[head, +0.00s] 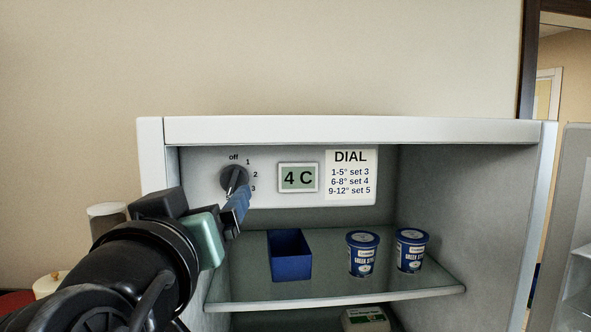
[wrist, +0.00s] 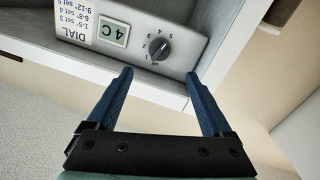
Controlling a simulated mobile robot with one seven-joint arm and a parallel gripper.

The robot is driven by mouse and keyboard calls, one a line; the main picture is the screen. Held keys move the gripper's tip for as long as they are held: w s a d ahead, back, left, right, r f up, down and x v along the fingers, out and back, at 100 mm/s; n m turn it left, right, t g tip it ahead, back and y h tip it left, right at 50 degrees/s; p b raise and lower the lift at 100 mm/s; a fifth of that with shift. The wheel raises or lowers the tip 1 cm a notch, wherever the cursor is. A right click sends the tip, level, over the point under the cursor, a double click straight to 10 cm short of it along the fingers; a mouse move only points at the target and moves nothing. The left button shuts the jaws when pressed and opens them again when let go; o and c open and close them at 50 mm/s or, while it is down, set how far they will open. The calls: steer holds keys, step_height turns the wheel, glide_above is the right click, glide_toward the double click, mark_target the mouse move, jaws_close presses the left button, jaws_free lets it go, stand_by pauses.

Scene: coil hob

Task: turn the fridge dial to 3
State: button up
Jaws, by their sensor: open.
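The fridge dial (head: 234,179) is a dark round knob with a raised ridge, at the left of the white panel inside the fridge top. The marks off, 1, 2 and 3 show around it; lower marks are hidden by my gripper. I cannot tell surely which mark the knob points to. The dial also shows in the wrist view (wrist: 158,49), where the panel is upside down. My gripper (head: 238,203) is open and empty, just in front of and below the dial. In the wrist view its blue fingers (wrist: 159,72) stand apart, with the dial beyond the gap, seemingly not touching.
A display (head: 298,178) reads 4 C. A label (head: 350,175) reads 1-5° set 3, 6-8° set 4, 9-12° set 5. A blue open box (head: 290,262) and two yogurt tubs (head: 362,258) stand on the glass shelf (head: 330,291) below. The fridge door (head: 574,230) is open at right.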

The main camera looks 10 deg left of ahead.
mark_target(232, 182)
steer(key=w+p, duration=0.1)
steer(key=w, duration=0.2)
steer(key=w+a+p, duration=0.1)
steer(key=w, duration=0.2)
steer(key=w+p, duration=0.1)
steer(key=w, duration=0.2)
steer(key=shift+w+a+r, duration=0.1)
steer(key=shift+w+a, duration=0.05)
steer(key=shift+a, duration=0.15)
steer(key=shift+w+a+p, duration=0.1)
steer(key=shift+w+p, duration=0.3)
steer(key=shift+w, duration=0.35)
jaws_close()
